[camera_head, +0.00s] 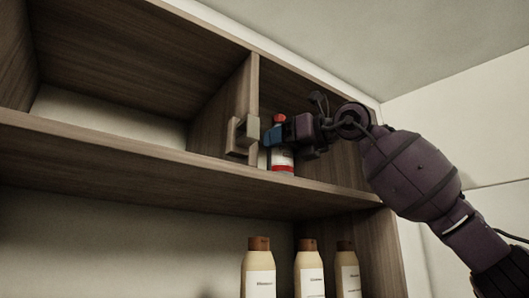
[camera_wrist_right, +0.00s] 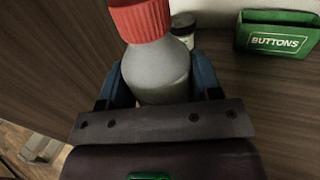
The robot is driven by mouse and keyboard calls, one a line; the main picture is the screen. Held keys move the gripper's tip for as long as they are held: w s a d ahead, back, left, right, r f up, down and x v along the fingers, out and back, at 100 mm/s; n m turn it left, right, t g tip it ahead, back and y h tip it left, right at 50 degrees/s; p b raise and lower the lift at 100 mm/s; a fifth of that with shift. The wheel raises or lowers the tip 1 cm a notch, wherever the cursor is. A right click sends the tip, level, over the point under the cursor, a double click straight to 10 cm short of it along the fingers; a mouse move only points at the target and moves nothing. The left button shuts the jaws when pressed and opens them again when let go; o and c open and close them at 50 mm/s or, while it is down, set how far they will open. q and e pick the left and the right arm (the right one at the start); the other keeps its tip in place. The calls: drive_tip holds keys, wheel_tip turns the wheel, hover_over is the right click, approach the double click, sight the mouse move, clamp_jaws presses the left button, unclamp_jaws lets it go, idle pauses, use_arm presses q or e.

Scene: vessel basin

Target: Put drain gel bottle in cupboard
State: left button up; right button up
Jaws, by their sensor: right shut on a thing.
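The drain gel bottle (camera_head: 283,161), pale with a red cap and a red label band, is upright in the right upper compartment of the wooden cupboard (camera_head: 130,147). My right gripper (camera_head: 274,137) reaches in from the right and is shut around the bottle's upper body. In the right wrist view its blue fingers (camera_wrist_right: 161,85) are on either side of the grey-looking bottle (camera_wrist_right: 158,72). The bottle's base is just above or on the shelf; I cannot tell whether it touches. My left gripper is not in view.
A wooden divider with a blocky handle-like piece (camera_head: 238,137) stands just left of the bottle. Several cream bottles (camera_head: 309,275) stand below. A green "BUTTONS" box (camera_wrist_right: 278,36) and a small jar (camera_wrist_right: 183,24) are behind the held bottle. The left upper compartment looks empty.

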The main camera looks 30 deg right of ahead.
drive_tip(key=shift+w+a, duration=0.15)
drive_tip(key=shift+w, duration=0.2)
drive_tip(key=w, duration=0.1)
drive_tip(key=w+a, duration=0.1)
drive_tip(key=w+a+f+p, duration=0.1)
drive_tip(key=shift+w, duration=0.3)
drive_tip(key=shift+s+f, duration=0.1)
drive_tip(key=shift+f, duration=0.1)
drive_tip(key=shift+s+d, duration=0.15)
drive_tip(key=shift+d, duration=0.15)
drive_tip(key=shift+a+f, duration=0.15)
drive_tip(key=shift+a, duration=0.05)
drive_tip(key=o, duration=0.6)
drive_tip(key=shift+f, duration=0.1)
drive_tip(key=o, duration=0.4)
drive_tip(key=shift+o, duration=0.2)
